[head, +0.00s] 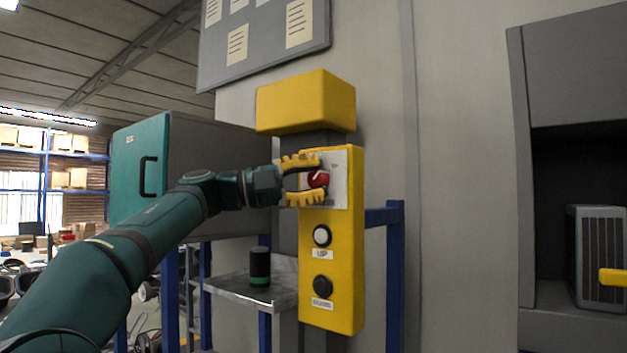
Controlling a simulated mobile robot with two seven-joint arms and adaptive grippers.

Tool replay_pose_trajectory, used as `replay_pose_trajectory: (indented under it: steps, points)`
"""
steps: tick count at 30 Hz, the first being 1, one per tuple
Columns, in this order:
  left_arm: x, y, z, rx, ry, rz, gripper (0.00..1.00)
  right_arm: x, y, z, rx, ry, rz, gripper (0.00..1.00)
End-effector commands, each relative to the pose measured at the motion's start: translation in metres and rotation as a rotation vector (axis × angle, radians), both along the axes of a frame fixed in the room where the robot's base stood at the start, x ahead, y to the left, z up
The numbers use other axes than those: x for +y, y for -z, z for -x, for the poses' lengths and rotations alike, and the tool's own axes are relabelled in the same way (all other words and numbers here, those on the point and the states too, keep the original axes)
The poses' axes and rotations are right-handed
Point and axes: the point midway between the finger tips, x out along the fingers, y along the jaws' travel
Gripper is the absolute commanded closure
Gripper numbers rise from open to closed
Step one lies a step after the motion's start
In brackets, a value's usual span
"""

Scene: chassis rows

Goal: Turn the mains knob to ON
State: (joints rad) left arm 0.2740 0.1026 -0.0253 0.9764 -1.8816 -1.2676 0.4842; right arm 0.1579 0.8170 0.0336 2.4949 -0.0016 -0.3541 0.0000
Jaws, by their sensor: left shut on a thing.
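The mains knob (318,180) is red and sits on a pale plate (340,180) at the top of a yellow control panel (345,262). My left gripper (309,180) has yellow fingers, one above and one below the knob, and is shut on it. The fingers hide part of the knob and of the plate's lettering, so I cannot read the knob's setting. My right gripper is not in view.
Below the knob are a white button (322,236) and a black button (322,286). A yellow hood (305,102) juts out above the panel. A teal cabinet (140,172) stands left, and a small shelf (240,288) holds a dark cylinder (260,266).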

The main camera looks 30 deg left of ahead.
Motion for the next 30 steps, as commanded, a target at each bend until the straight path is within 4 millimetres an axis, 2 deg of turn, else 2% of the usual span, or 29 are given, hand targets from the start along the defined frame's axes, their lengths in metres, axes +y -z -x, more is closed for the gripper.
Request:
replay_pose_trajectory:
  steps: [3, 4, 6, 19, 30]
  points:
    - [-0.001, -0.002, 0.001, -0.004, 0.001, 0.001, 1.00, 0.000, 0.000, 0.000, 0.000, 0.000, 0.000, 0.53]
    - [-0.001, -0.002, 0.001, -0.004, 0.001, 0.001, 0.57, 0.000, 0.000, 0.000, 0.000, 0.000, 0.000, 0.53]
    - [-0.001, -0.001, 0.001, -0.003, 0.001, 0.002, 0.34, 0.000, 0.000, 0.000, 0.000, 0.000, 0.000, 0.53]
    - [0.006, 0.001, 0.005, -0.001, -0.001, 0.002, 0.34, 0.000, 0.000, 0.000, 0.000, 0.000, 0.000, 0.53]
    - [0.058, 0.011, 0.050, -0.001, -0.004, 0.001, 0.34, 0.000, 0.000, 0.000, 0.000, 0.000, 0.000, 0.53]
